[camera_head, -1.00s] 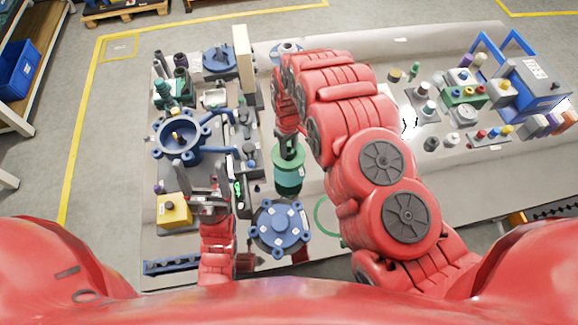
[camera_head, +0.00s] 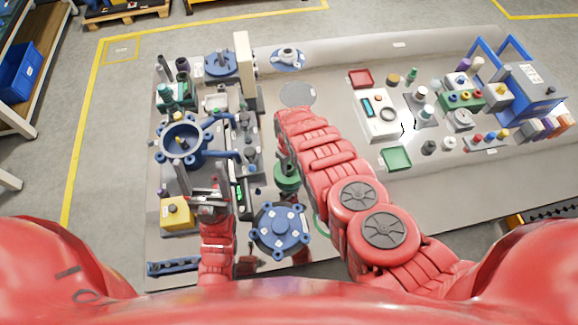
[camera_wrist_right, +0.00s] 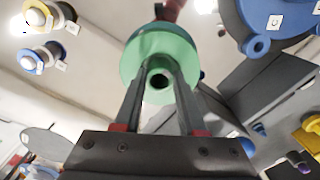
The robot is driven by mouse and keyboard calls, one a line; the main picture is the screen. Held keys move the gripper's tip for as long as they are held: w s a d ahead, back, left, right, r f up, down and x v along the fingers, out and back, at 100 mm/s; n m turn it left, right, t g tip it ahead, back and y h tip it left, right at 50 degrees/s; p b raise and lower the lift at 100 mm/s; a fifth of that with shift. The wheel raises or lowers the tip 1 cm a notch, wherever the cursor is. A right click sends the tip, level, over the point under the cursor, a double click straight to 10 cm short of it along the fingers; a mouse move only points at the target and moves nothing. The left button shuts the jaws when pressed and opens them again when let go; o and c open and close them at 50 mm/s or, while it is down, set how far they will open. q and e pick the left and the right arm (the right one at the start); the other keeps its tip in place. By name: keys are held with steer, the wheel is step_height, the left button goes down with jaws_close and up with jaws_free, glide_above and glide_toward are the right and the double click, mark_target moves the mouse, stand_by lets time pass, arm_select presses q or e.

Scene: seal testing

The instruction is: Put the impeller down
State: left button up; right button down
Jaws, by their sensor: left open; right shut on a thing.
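The impeller, a green flanged part (camera_head: 286,180), is partly hidden by my right arm in the head view. In the right wrist view the green impeller (camera_wrist_right: 175,52) shows a round face with a dark hole. My right gripper (camera_wrist_right: 160,75) is shut on it, with both fingers at the hub. In the head view the impeller appears just behind the blue flanged cover (camera_head: 281,228); its height above the table is hard to tell. My left gripper (camera_head: 204,192) is open at the left, beside the yellow box (camera_head: 176,212).
A blue flanged housing (camera_head: 182,141) stands at the left. A grey disc (camera_head: 298,94) lies mid-table, with a blue flanged part (camera_head: 288,58) behind. A white instrument (camera_head: 378,114), red tray (camera_head: 360,79) and green tray (camera_head: 396,158) are right. A green ring mark is partly covered by my arm.

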steer(key=shift+f, duration=0.25)
steer(key=shift+f, duration=0.15)
steer(key=shift+c, duration=2.4)
jaws_free()
